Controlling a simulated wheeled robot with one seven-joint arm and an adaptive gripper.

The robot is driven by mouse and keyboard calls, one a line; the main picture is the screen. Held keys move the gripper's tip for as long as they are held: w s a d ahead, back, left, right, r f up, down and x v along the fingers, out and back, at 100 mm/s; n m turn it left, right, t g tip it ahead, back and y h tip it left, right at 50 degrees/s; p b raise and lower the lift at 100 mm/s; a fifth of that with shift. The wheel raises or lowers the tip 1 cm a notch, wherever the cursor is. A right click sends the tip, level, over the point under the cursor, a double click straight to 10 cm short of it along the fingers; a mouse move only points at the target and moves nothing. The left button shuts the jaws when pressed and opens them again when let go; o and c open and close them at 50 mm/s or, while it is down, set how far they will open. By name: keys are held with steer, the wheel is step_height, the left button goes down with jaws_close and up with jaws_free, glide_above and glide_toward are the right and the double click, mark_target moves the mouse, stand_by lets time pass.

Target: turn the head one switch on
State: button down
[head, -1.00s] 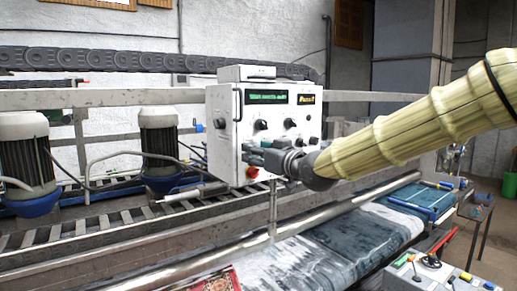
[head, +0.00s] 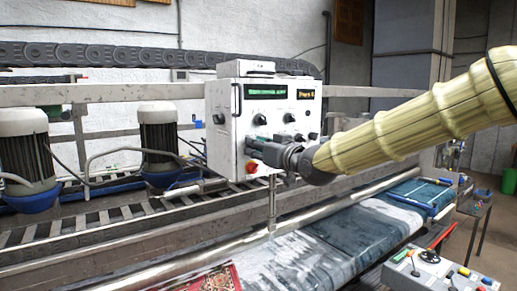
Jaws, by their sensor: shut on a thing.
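A white control box (head: 226,150) stands on a rail in the middle of the head view. It has a green display, several black knobs and a red button (head: 251,167). Two knobs, the left one (head: 260,120) and the right one (head: 289,118), show above my gripper. My gripper (head: 252,147) is at the lower left of the box's front face, shut on a small control knob there. The fingers hide that knob, so its position and label cannot be read. I cannot tell by label which control is the head one switch.
Two grey motors with blue bases, one nearer the box (head: 158,135), stand at left. A steel rail (head: 120,95) runs behind the box. A wet rug (head: 350,240) lies below. A small console (head: 430,268) with a lever is at lower right.

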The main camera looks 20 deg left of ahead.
steer(key=m, duration=0.2)
steer(key=m+b, duration=0.1)
steer(key=shift+f+m+b, duration=0.2)
steer(key=shift+m+b, duration=0.1)
steer(key=shift+m, duration=0.1)
steer(key=m+b, duration=0.2)
steer(key=m, duration=0.2)
steer(key=shift+m, duration=0.3)
steer(key=m+b, duration=0.2)
steer(key=m, duration=0.2)
steer(key=shift+s+a+b, duration=0.1)
steer(key=shift+b, duration=0.2)
steer(key=shift+r+m+b, duration=0.1)
steer(key=shift+m+b, duration=0.45)
steer(key=shift+m, duration=1.05)
steer(key=c, duration=1.2)
jaws_free()
steer(key=shift+a+r, duration=0.1)
steer(key=shift+a, duration=0.05)
steer(key=shift+d, duration=0.2)
